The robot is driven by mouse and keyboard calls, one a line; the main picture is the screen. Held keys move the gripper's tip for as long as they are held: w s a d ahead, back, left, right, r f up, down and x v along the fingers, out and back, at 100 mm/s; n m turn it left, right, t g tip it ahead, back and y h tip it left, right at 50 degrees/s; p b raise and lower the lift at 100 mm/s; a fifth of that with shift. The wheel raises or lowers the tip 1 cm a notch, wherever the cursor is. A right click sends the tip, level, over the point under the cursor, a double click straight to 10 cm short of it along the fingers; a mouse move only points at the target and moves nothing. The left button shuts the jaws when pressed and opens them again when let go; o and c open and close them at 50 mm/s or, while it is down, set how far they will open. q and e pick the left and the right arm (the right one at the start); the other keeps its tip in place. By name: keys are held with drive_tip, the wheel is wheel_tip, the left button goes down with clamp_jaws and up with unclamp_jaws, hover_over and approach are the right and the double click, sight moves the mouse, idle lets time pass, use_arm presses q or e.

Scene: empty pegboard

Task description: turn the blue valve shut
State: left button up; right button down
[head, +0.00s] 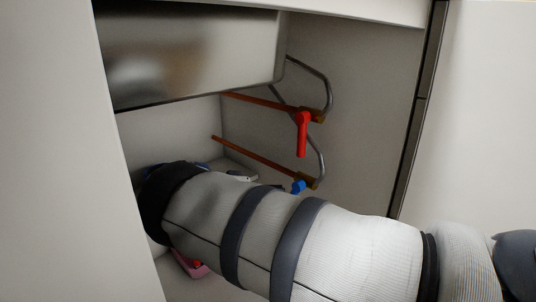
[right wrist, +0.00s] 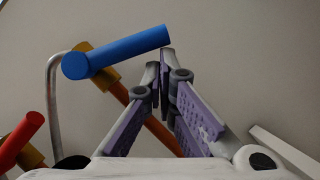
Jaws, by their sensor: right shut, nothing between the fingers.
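The blue valve handle (head: 299,187) shows only as a small piece above my right arm in the head view, the rest hidden. In the right wrist view the blue handle (right wrist: 118,52) is a tilted cylinder, rising to the right from its brass fitting (right wrist: 98,66). My right gripper (right wrist: 164,62) is shut and empty, its fingertips just beside the handle's free end. I cannot tell whether they touch. My left gripper is not in view.
A red valve handle (head: 303,134) hangs down on the upper copper pipe (head: 262,102), and the lower copper pipe (head: 250,152) runs below it. A steel basin (head: 195,60) hangs above. A pink object (head: 187,265) lies below my arm. Cabinet walls enclose the space.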

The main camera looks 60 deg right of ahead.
drive_tip(key=shift+s+a+f, duration=0.15)
drive_tip(key=shift+s+f, duration=0.75)
drive_tip(key=shift+f, duration=0.05)
idle(0.6)
